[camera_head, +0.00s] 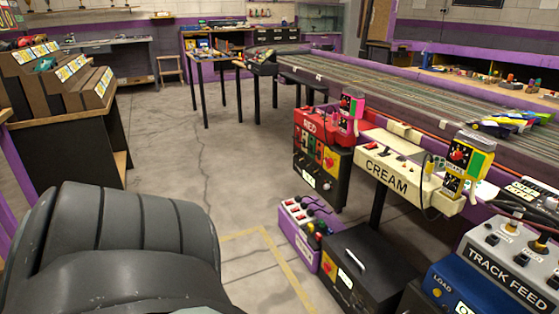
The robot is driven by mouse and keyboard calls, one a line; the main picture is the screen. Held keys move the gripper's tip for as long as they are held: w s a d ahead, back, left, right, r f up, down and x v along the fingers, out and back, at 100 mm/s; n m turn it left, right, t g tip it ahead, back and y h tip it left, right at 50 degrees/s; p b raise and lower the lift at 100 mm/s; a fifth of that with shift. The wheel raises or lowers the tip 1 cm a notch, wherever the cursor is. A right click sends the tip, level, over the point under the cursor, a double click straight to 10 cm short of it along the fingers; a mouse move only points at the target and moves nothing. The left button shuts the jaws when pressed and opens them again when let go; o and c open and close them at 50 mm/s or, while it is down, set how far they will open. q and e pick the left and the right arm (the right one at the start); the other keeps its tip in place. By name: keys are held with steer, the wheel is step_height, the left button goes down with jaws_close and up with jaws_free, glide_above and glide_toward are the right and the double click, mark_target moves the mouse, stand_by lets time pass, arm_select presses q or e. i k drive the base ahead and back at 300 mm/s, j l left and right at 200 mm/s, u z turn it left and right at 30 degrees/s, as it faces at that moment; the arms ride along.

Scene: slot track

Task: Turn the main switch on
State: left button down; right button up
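I cannot tell for sure which control is the main switch. A black box (366,262) on the floor at the lower middle has a red and yellow switch (346,279) on its front and a pale handle on top. A second black box (313,176) under the red RED station has a similar red and yellow switch (328,160). A blue LOAD box (452,293) and a grey TRACK FEED panel (505,262) with black knobs stand at the lower right, cut by the frame edge. Switch positions are too small to read. Neither gripper is in view.
A long slot track table (400,90) runs along the right. The cream CREAM station (388,168) juts from its near edge. A purple box (299,232) with cables sits on the floor beside the black box. Grey floor (185,150) is open in the middle, left of these boxes.

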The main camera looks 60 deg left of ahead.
mark_target(330, 162)
steer(key=u, duration=1.7)
steer(key=z, duration=0.4)
steer(key=i+j+z, duration=0.2)
steer(key=j, duration=0.15)
steer(key=i+j+z, duration=0.2)
steer(key=j, duration=0.15)
steer(key=j+z, duration=0.2)
steer(key=j, duration=0.15)
steer(key=i+j, duration=0.15)
steer(key=j, duration=0.3)
steer(key=i+j+z, duration=0.15)
steer(key=j, duration=0.3)
steer(key=i+j, duration=0.1)
steer(key=j, duration=0.35)
steer(key=i+j+z, duration=0.1)
steer(key=j, duration=0.35)
steer(key=i+j+z, duration=0.1)
steer(key=j, duration=0.4)
